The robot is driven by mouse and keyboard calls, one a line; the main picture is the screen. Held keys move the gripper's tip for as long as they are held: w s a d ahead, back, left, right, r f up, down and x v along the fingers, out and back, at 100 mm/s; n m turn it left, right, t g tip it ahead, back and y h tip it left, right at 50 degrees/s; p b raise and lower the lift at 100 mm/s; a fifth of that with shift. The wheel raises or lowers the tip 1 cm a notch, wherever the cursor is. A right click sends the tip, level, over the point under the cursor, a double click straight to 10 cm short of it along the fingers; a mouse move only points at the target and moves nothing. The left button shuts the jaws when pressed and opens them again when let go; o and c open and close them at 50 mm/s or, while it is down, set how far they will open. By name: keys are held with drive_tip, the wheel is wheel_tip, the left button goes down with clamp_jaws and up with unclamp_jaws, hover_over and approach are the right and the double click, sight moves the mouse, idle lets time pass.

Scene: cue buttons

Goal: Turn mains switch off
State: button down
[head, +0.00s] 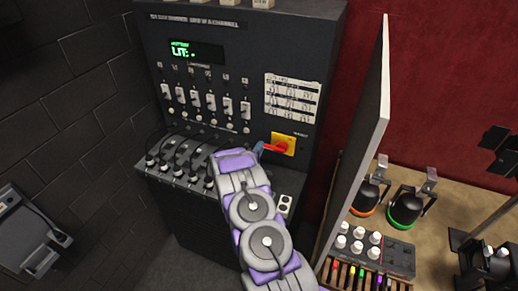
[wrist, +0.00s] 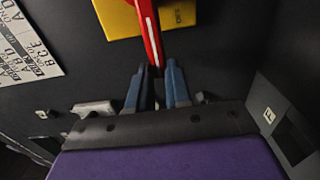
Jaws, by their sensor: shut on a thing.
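The mains switch has a red lever (head: 273,148) on a yellow plate (head: 291,141), low on the right of the dark cabinet's front. The lever points left in the head view. My gripper (head: 259,149) reaches it from the left, at its free end. In the wrist view the red lever (wrist: 151,30) runs down from the yellow plate (wrist: 179,16) to between the blue fingertips of my gripper (wrist: 155,78). The fingers are shut on the lever's end, which they partly hide.
The dark cabinet (head: 155,45) has a green-lit display (head: 196,52), a row of sliders (head: 208,103) and plugged cables below. A white label sheet (head: 292,97) is above the switch. An upright panel (head: 362,135) stands to the right, before a shelf with lamps.

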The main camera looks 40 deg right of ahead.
drive_tip(key=shift+w+a+r, duration=0.1)
drive_tip(key=shift+w+r, duration=0.05)
drive_tip(key=shift+w, duration=0.05)
drive_tip(key=c, duration=1.5)
unclamp_jaws()
drive_tip(key=o, duration=0.3)
drive_tip(key=shift+w+f, duration=0.2)
drive_tip(key=shift+f, duration=0.05)
drive_tip(key=shift+o, duration=0.8)
drive_tip(key=shift+s+d, duration=0.15)
drive_tip(key=shift+d, duration=0.2)
drive_tip(key=b+v, duration=0.1)
drive_tip(key=v, duration=1.6)
drive_tip(key=shift+s+b, duration=0.2)
drive_tip(key=shift+b, duration=0.2)
drive_tip(key=shift+w+a, duration=0.1)
drive_tip(key=shift+a, duration=0.1)
